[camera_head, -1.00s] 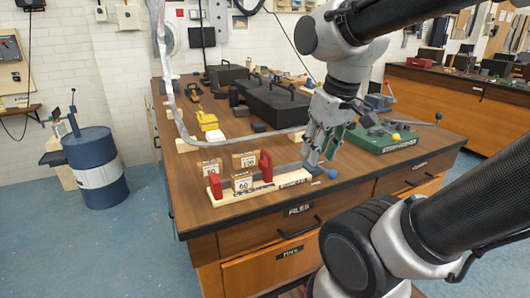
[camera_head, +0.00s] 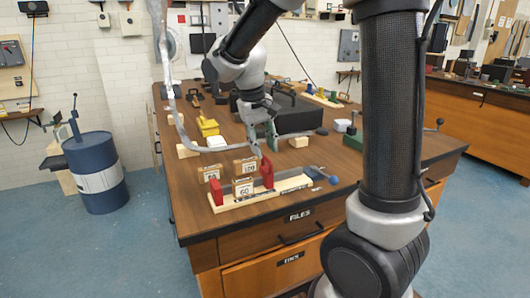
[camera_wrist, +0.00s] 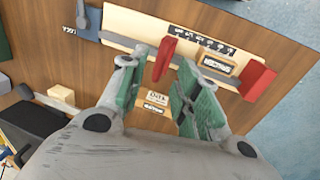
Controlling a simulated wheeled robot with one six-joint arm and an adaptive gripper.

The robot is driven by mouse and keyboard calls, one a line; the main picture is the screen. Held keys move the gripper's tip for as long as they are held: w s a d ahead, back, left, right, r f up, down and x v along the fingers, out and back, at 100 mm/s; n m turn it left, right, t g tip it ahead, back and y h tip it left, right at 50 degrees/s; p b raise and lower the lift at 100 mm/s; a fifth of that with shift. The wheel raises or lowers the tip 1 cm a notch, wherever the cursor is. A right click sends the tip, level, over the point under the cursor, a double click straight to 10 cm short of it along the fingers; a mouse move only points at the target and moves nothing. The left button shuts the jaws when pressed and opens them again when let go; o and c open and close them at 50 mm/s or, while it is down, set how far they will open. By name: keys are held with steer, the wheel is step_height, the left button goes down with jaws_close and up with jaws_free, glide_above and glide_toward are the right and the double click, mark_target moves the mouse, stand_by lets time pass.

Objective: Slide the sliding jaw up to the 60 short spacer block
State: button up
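The red sliding jaw (camera_head: 266,173) stands upright on the wooden fixture board (camera_head: 290,187), right of the 60 short spacer block (camera_head: 243,187). A gap separates jaw and block. The red fixed jaw (camera_head: 215,191) is at the board's left end. My gripper (camera_head: 264,150) is open above and behind the sliding jaw in the head view. In the wrist view, the sliding jaw (camera_wrist: 164,58) shows between my green-padded fingertips (camera_wrist: 160,62); I cannot tell whether they touch it. The short block (camera_wrist: 215,66) lies between both jaws there, with the fixed jaw (camera_wrist: 258,83) beyond it.
The 80 block (camera_head: 210,173) and 100 block (camera_head: 245,166) stand behind the board. A blue knob (camera_head: 334,180) is at its right end. A yellow item (camera_head: 208,127), a black case (camera_head: 290,115) and a plain wooden block (camera_head: 299,142) lie farther back.

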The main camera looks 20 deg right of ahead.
mark_target(267, 171)
steer(key=shift+d+f, duration=0.25)
steer(key=shift+f, duration=1)
steer(key=shift+c, duration=0.2)
jaws_close()
